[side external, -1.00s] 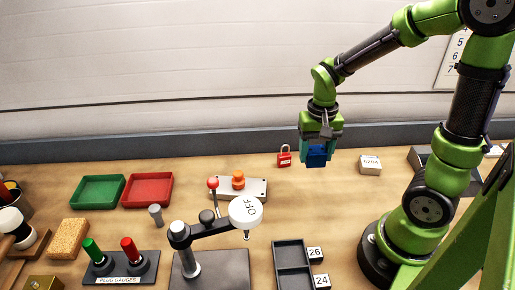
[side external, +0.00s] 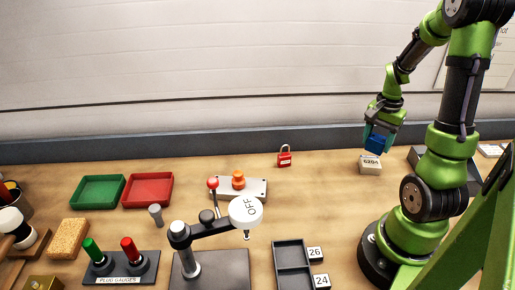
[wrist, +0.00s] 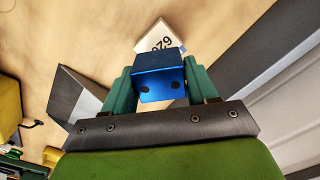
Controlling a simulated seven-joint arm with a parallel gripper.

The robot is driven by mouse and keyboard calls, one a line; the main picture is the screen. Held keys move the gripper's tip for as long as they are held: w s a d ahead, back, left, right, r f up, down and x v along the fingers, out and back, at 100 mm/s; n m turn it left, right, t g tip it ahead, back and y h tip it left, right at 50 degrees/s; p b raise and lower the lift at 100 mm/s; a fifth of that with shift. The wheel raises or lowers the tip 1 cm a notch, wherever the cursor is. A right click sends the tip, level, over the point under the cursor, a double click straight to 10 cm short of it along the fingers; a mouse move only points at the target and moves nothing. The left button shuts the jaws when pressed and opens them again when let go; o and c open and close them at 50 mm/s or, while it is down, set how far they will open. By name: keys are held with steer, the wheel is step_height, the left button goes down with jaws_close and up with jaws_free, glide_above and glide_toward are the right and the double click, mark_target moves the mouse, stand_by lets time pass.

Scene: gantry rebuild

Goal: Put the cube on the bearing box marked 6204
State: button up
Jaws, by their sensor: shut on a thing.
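My gripper (side external: 378,136) is shut on the blue cube (side external: 376,143), holding it tilted just above the bearing box marked 6204 (side external: 370,166) in the side view. In the wrist view the blue cube (wrist: 160,76) sits between the two green fingers of my gripper (wrist: 160,88). The white bearing box (wrist: 156,37) lies beyond the cube there, partly hidden by it, its marking partly readable. I cannot tell for certain whether the cube touches the box, but a small gap seems to show.
A red padlock (side external: 285,157) stands left of the box near the back edge. A dark grey bin (side external: 416,156) is close to the right of the box. A two-part grey tray (side external: 291,270) lies in front. The table between padlock and box is clear.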

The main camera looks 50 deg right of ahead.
mark_target(374, 151)
steer(key=shift+f, duration=2)
steer(key=shift+f, duration=0.1)
steer(key=o, duration=1.2)
